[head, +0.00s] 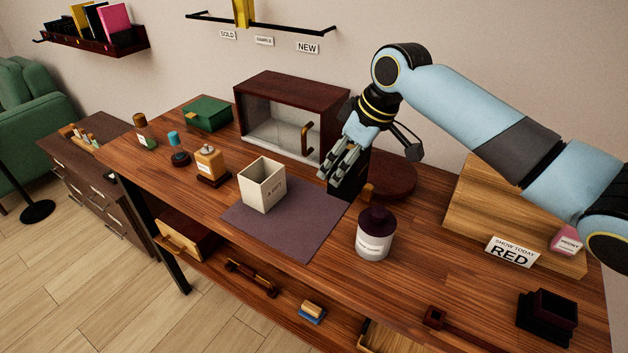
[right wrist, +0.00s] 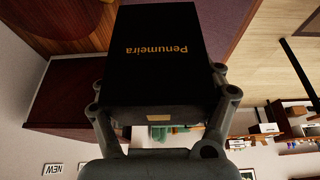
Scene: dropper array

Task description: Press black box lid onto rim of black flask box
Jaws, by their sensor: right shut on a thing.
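My right gripper (head: 347,160) is shut on a black box-shaped thing lettered "Penumeira" (right wrist: 155,70), with a finger on either side of it. The black thing also shows in the head view (head: 348,182), low by the far right corner of the purple mat (head: 285,228). The gripper hides its upper part. I cannot tell whether it is the lid alone or the lid on the flask box, nor whether it touches the table. No separate rim or seam shows. My left gripper is out of view.
A cream open box (head: 262,188) stands on the mat. A white jar with a dark lid (head: 375,238) stands right of it. The wooden cabinet (head: 290,105) and a round dark red stand (head: 393,182) are close to my right gripper. A dark hollow stepped block (head: 545,318) stands at lower right.

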